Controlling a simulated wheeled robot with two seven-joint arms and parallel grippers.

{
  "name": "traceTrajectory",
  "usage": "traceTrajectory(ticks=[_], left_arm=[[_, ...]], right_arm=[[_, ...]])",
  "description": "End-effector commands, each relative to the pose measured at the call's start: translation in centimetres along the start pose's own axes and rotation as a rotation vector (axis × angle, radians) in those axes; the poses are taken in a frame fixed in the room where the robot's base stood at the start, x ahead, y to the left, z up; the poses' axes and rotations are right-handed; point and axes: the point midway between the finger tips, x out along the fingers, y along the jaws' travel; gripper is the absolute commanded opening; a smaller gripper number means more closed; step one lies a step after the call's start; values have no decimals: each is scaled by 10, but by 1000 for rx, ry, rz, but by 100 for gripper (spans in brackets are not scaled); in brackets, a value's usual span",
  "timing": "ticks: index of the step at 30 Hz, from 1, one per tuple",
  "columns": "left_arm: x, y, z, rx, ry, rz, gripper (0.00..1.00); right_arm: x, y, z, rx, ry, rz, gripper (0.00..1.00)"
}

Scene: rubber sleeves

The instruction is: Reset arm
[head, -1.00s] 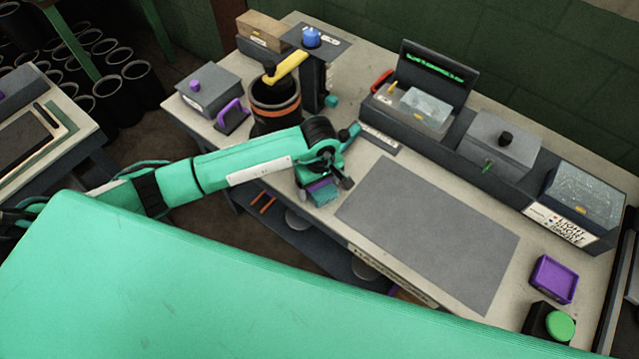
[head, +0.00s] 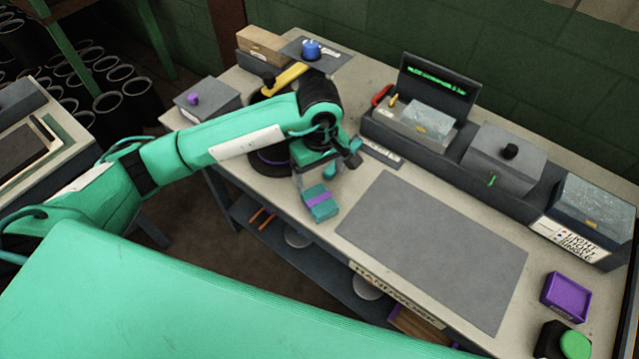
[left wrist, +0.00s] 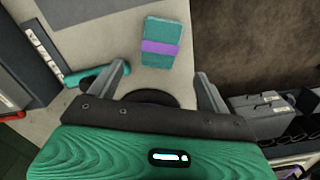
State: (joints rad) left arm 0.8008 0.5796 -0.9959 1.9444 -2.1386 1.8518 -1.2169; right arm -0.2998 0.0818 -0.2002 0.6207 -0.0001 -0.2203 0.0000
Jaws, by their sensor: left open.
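My left gripper (head: 325,172) is open and empty above the front edge of the workbench (head: 345,230). Its two grey fingers stand wide apart in the left wrist view (left wrist: 163,85). A teal block with a purple band (head: 320,203) lies at the bench edge, just beyond the fingertips. It also shows in the left wrist view (left wrist: 162,30), ahead of the gap between the fingers and apart from them. My left arm hides most of the dark round container behind it. My right gripper is out of view.
A grey mat (head: 430,250) lies bare on the bench. Behind it stand a grey lidded box (head: 500,160) and a clear-topped bin (head: 595,200). A purple tray (head: 566,296) and a green button (head: 575,345) are at right. A teal rod (left wrist: 95,76) lies near one finger.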

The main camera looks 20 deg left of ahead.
Motion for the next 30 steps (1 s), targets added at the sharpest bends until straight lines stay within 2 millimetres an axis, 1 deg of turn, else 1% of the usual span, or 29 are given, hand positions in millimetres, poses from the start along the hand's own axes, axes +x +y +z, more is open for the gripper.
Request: traceTrajectory(ticks=[5,18,20,21,23,26,28,29,30], left_arm=[[-6,0,0,0,0,-2,80],[-6,0,0,0,0,-1,80],[-6,0,2,0,-8,3,80],[-4,2,6,-1,-24,13,80],[-3,5,18,-6,-71,41,80],[-1,16,56,-28,-227,124,80],[-5,27,91,-64,-388,201,80],[-10,31,107,-84,-465,235,80],[-18,36,127,-117,-570,278,80]], right_arm=[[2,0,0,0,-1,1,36],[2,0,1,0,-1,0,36],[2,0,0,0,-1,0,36],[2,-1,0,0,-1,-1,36],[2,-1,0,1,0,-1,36],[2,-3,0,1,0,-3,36],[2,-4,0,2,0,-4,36],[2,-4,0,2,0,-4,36],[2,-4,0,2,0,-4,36]])
